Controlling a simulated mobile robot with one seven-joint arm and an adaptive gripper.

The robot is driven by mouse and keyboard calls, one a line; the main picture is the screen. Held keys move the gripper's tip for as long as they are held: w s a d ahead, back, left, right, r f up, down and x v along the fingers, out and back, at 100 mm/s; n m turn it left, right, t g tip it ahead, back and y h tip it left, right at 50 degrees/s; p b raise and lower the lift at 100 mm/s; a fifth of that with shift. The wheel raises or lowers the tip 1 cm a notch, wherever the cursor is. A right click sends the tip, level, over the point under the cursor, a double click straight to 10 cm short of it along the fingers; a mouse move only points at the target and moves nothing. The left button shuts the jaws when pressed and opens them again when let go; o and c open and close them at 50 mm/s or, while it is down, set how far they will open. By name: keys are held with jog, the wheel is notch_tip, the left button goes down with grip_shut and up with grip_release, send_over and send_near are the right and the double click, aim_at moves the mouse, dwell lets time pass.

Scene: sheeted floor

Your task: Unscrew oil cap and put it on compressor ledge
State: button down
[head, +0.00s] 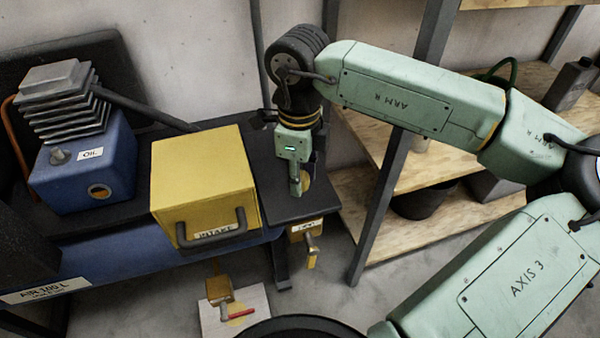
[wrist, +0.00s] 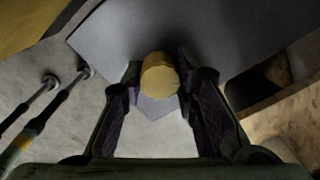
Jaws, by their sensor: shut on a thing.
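The oil cap, a round yellow piece (wrist: 160,76), sits between my gripper's fingertips in the wrist view. My gripper (head: 299,190) is shut on it and points down. It is over the dark ledge (head: 288,208) at the right end of the compressor, right of the yellow intake box. A bit of yellow (head: 306,180) shows by the fingers in the head view, mostly hidden by them. I cannot tell whether the cap touches the ledge. The blue compressor block (head: 85,170) with the OIL label stands at the left.
The yellow intake box (head: 205,180) stands close left of my gripper. A valve with a yellow handle (head: 310,250) hangs below the ledge's front edge. A wooden shelf (head: 440,220) with a dark post (head: 392,190) stands at the right.

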jog(key=shift+f+b, duration=0.5)
jog(key=shift+b, duration=0.1)
jog(key=c, duration=1.2)
grip_release()
jog(key=shift+r, duration=0.1)
